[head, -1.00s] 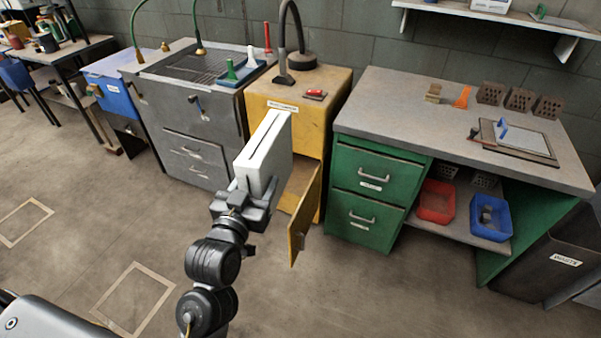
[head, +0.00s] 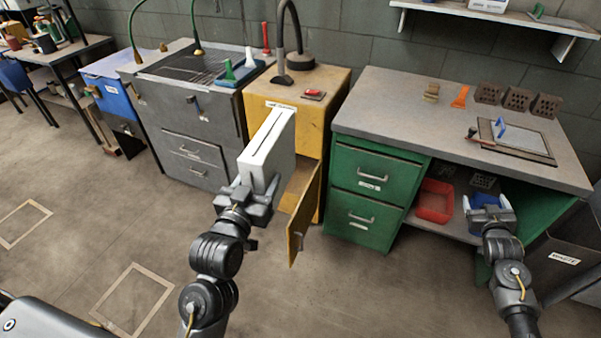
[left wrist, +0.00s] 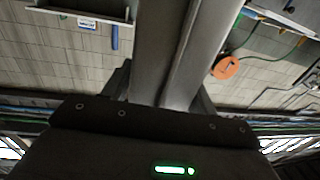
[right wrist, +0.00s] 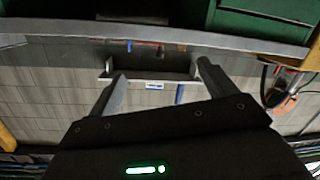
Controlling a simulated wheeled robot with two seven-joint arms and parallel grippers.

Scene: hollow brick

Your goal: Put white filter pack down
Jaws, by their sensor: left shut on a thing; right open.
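The white filter pack (head: 268,147) is a pale slab with a dark slot along its top edge. In the head view it stands tilted in my left gripper (head: 248,194), in front of the yellow cabinet. The left gripper is shut on its lower end and holds it in the air. In the left wrist view the pack (left wrist: 190,50) shows as a grey block between the fingers. My right gripper (head: 492,208) is open in front of the blue bin under the bench. In the right wrist view nothing is between its fingers (right wrist: 160,85).
The yellow cabinet (head: 330,100) has its door (head: 304,215) hanging open. A green drawer unit (head: 372,190) supports the grey bench top (head: 400,105). Perforated bricks (head: 517,98) and a board (head: 518,140) lie on it. A red bin (head: 434,202) sits underneath. Open floor is at left.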

